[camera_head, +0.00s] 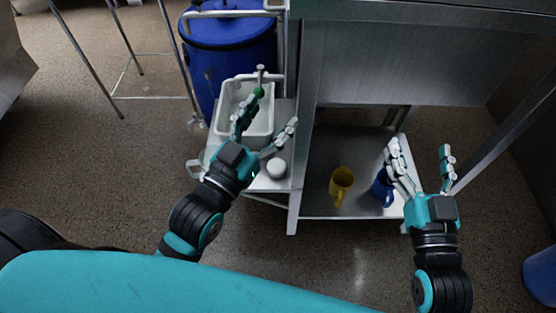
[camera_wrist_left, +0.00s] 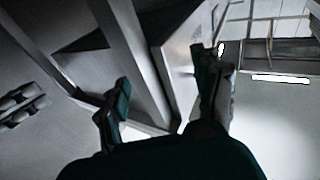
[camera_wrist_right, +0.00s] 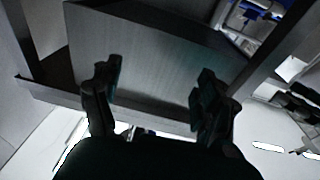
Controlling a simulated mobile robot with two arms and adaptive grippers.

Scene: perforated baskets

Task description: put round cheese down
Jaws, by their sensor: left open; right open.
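A round white piece (camera_head: 277,168), which looks like the round cheese, rests on the light cart top (camera_head: 281,184), beside the pale basket (camera_head: 226,137). My left gripper (camera_head: 270,112) is open over the cart and basket, with its fingers spread and nothing held. The white piece lies below and apart from its fingers. In the left wrist view the open gripper (camera_wrist_left: 163,72) shows no object between its fingers. My right gripper (camera_head: 420,151) is open and empty by the metal table's lower shelf. It also shows open in the right wrist view (camera_wrist_right: 157,75).
A yellow mug (camera_head: 341,183) and a blue mug (camera_head: 380,187) stand on the lower shelf (camera_head: 318,204) of the metal table. A small green item (camera_head: 258,92) is at the basket. A large blue barrel (camera_head: 230,45) stands behind the cart. Floor at the front is clear.

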